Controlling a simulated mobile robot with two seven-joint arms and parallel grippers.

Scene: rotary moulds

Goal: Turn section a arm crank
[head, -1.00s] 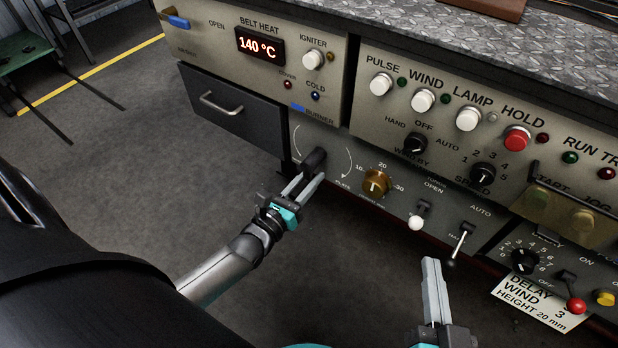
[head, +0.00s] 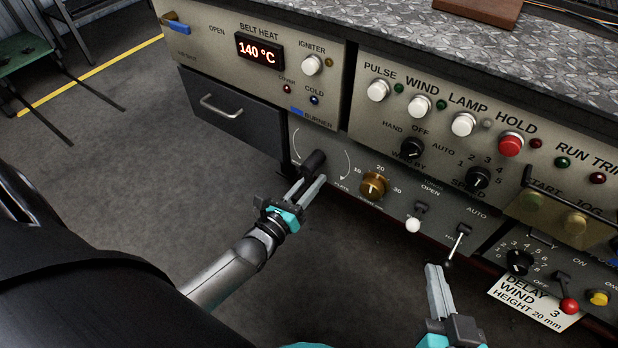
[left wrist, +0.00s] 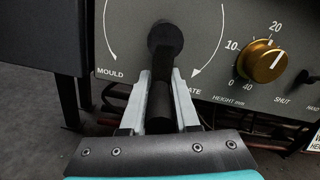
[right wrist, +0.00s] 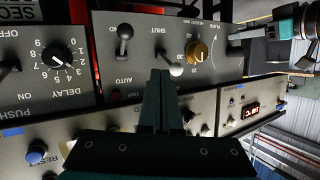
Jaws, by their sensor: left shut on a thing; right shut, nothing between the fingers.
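The black arm crank (head: 314,161) is on the lower panel, between two curved white arrows. In the left wrist view its round hub (left wrist: 165,39) is at the top and its grip (left wrist: 159,104) points down, toward the camera, between my fingers. The label MOULD is at left; the one at right is partly covered. My left gripper (head: 309,180) is shut on the crank grip. My right gripper (head: 434,270) is shut and empty in front of the lower panel, near a small lever (head: 458,243).
A brass height knob (head: 373,185) sits just right of the crank. A white-tipped lever (head: 413,225) and a red-tipped lever (head: 569,306) stick out farther right. A drawer (head: 230,113) with a handle is at upper left.

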